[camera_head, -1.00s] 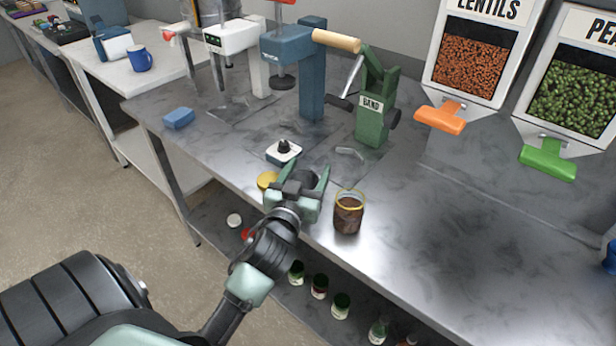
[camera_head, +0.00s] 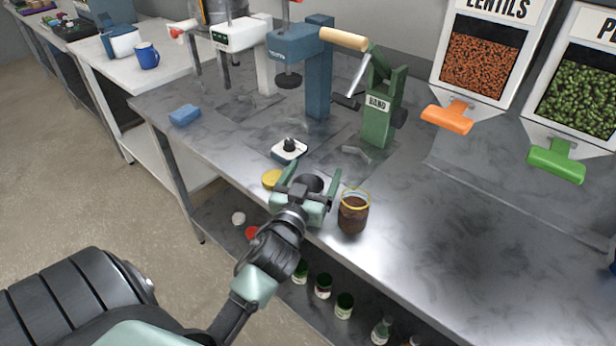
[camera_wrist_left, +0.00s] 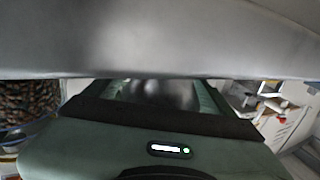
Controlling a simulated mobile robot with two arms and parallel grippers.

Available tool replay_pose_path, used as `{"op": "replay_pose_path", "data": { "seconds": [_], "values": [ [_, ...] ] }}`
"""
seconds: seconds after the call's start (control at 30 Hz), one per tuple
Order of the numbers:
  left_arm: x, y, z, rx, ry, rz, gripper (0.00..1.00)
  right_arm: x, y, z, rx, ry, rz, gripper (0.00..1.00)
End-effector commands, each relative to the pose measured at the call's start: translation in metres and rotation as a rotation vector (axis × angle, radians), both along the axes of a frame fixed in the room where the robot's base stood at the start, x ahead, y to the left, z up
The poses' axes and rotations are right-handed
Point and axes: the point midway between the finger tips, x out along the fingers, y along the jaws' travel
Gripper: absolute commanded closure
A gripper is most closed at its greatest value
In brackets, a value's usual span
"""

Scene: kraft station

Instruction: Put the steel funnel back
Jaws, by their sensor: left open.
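My left gripper (camera_head: 309,176) is open at the front edge of the steel bench, its two green fingers pointing toward the back. A dark round thing (camera_head: 313,183) shows between the fingers; it may be the steel funnel, but its shape is mostly hidden. In the left wrist view a blurred grey rounded shape (camera_wrist_left: 165,95) lies between the fingers. I cannot tell whether the fingers touch it. No other funnel shows clearly. A glass jar (camera_head: 353,214) with brown contents and a yellow rim stands just right of the gripper. My right gripper is out of view.
A yellow lid (camera_head: 271,180) lies left of the gripper, and a small white device with a black knob (camera_head: 289,149) behind it. A green press (camera_head: 381,105) and a blue press (camera_head: 316,75) stand behind. The bench (camera_head: 450,240) is clear to the right.

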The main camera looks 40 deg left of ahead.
Motion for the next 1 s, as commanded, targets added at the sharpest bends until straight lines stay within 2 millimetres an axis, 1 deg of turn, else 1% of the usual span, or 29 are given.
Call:
{"op": "replay_pose_path", "data": {
  "seconds": [0.17,0.4,0.53,0.7,1.0],
  "values": [
    [-0.027,-0.009,-0.002,-0.003,0.001,0.0,0.15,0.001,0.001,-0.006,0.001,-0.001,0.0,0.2],
    [-0.077,-0.025,-0.003,-0.003,0.002,0.001,0.15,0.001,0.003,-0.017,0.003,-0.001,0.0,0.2],
    [-0.098,-0.032,-0.001,-0.003,0.002,0.001,0.15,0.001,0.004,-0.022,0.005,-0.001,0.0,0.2],
    [-0.112,-0.036,0.001,0.0,0.0,0.001,0.15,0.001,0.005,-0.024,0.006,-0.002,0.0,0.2],
    [-0.114,-0.037,0.003,0.0,-0.001,0.0,0.15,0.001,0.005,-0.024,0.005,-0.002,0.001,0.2]
  ]
}}
